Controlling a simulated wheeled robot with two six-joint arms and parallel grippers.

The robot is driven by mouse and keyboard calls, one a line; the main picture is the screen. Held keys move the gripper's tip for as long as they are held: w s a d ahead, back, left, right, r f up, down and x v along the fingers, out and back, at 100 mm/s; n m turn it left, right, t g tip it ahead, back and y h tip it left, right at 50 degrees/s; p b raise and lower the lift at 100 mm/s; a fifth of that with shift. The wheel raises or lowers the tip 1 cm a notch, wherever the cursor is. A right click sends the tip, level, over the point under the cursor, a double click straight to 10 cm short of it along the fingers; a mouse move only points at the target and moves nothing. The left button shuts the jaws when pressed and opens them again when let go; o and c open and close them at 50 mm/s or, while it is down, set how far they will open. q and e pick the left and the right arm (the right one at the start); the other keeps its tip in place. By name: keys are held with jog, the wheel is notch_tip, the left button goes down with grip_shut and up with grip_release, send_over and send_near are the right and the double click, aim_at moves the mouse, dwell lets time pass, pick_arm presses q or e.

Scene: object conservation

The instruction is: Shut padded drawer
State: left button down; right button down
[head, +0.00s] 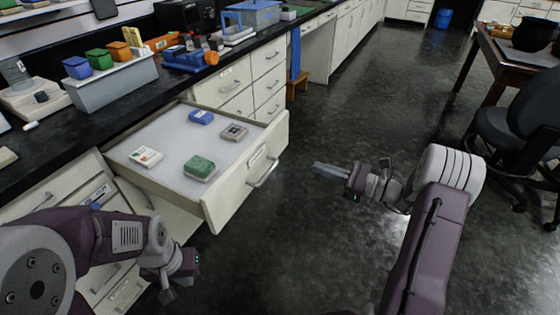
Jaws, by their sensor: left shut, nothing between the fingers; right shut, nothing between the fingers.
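The padded drawer (163,128) is pulled out from the cabinet under the black counter. Its inside is lined in pale grey, and a blue item (201,117), a grey item (235,131), a green item (200,168) and a white item (146,156) lie apart on it. The front panel has a metal handle (265,173). My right gripper (322,169) is shut and empty, to the right of the handle and apart from it, pointing left. My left gripper (168,293) is below and left of the drawer front, seen partly, shut and empty.
The black counter (95,122) carries a grey rack with coloured bins (115,80), a scale (35,98) and blue equipment. Closed drawers (268,85) stand beyond the open one. An office chair (520,125) and table stand at right. The dark floor between is clear.

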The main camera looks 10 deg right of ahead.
aim_at(271, 152)
jog(key=b+x, duration=0.3)
jog(key=x, duration=0.9)
jog(key=shift+w+a+f+b, duration=0.1)
jog(key=shift+w+a+b, duration=0.05)
jog(key=shift+a+b, duration=0.2)
jog(key=shift+w+a, duration=0.3)
